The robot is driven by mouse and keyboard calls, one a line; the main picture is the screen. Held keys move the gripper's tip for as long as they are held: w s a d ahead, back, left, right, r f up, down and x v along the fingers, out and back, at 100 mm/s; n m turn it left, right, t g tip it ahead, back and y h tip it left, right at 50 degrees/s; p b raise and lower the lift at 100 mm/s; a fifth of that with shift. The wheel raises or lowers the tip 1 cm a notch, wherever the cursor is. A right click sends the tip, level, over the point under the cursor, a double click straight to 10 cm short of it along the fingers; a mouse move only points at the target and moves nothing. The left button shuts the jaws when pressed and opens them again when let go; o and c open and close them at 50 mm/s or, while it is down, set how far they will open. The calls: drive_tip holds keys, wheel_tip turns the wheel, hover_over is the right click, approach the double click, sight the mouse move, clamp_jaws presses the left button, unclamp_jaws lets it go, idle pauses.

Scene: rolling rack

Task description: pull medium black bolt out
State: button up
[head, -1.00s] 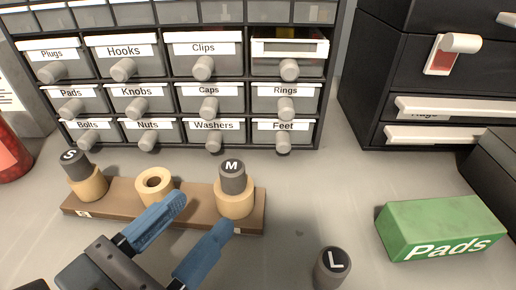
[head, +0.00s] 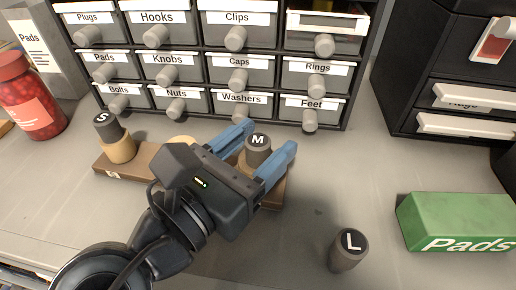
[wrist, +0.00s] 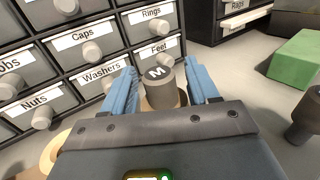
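The medium black bolt, marked M (head: 258,146), stands upright in its tan ring at the right end of a brown wooden block (head: 135,172). My gripper (head: 268,150) is open, with one blue finger on each side of the bolt's head. In the wrist view, the M bolt (wrist: 158,90) sits between the two fingers (wrist: 162,88), with small gaps showing on both sides. The tan ring under the bolt is mostly hidden by my gripper.
The S bolt (head: 108,127) stands in the block's left ring; the middle ring is mostly covered by my gripper. The L bolt (head: 348,250) stands on the table at front right. A green Pads box (head: 455,222) lies further right. A labelled drawer cabinet (head: 205,118) rises close behind.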

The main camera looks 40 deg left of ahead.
sight(258, 140)
clamp_jaws()
idle(0.3)
drive_tip(key=shift+r, duration=0.1)
drive_tip(key=shift+r, duration=0.65)
wheel_tip(258, 140, up, 3)
drive_tip(key=shift+f, duration=0.2)
drive_tip(key=s+d+r+p, duration=0.1)
drive_tip(key=s+d+r, duration=0.5)
drive_tip(key=d, duration=0.4)
drive_tip(key=shift+r, duration=0.5)
drive_tip(key=shift+s+r+p, duration=0.2)
drive_tip(key=shift+p, duration=0.3)
drive_tip(key=shift+w+f+p, duration=0.15)
drive_tip(key=shift+f+p, duration=0.1)
drive_tip(key=shift+p, duration=0.15)
